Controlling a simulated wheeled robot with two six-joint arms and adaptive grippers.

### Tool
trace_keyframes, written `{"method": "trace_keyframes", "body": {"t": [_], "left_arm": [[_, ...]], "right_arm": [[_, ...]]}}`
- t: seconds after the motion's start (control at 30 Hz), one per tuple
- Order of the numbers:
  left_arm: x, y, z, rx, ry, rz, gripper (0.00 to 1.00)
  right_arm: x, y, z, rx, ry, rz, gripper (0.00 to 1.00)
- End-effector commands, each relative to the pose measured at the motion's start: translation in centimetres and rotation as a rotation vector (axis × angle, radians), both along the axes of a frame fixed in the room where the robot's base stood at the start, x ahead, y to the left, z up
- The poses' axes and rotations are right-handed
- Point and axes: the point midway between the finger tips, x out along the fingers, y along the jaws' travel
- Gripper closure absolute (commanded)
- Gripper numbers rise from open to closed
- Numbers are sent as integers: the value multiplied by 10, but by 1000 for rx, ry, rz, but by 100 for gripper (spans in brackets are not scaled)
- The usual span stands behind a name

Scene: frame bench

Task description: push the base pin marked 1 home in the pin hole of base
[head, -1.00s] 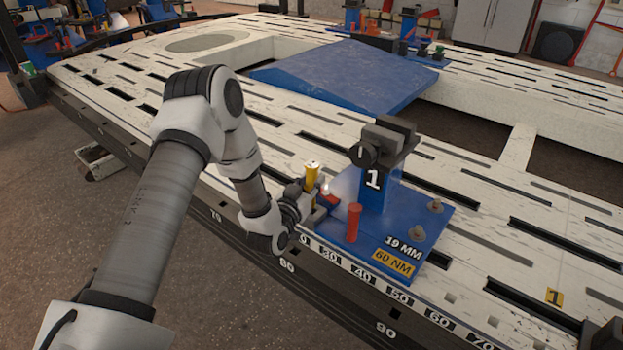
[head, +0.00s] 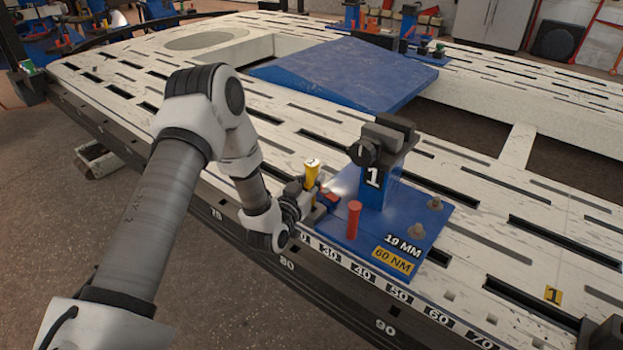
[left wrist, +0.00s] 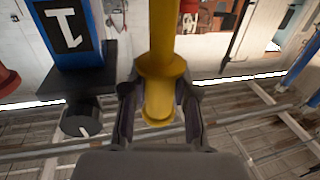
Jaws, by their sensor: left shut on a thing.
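The yellow base pin marked 1 (head: 312,170) stands about upright at the near left corner of the blue base (head: 349,252). My left gripper (head: 316,199) is shut on it; the pin's top sticks up above the fingers. In the left wrist view the yellow pin (left wrist: 165,68), with its wider collar, is between the two fingers of my left gripper (left wrist: 157,108). The pin hole and the pin's lower end are hidden, so I cannot tell how deep the pin sits. My right gripper is not in view.
A red pin (head: 354,220) stands on the base, just right of my gripper. Behind it rises the base's blue post (head: 379,195) with a dark clamp head (head: 384,139). Two bolts are at the base's right.

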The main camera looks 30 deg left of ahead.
Motion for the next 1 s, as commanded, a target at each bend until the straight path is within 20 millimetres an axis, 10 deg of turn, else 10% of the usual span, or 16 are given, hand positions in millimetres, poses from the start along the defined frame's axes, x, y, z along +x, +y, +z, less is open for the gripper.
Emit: {"method": "trace_keyframes", "body": {"t": [1.0], "left_arm": [[0, 0, 0, 0, -2, 0, 100]], "right_arm": [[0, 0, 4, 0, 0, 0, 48]]}}
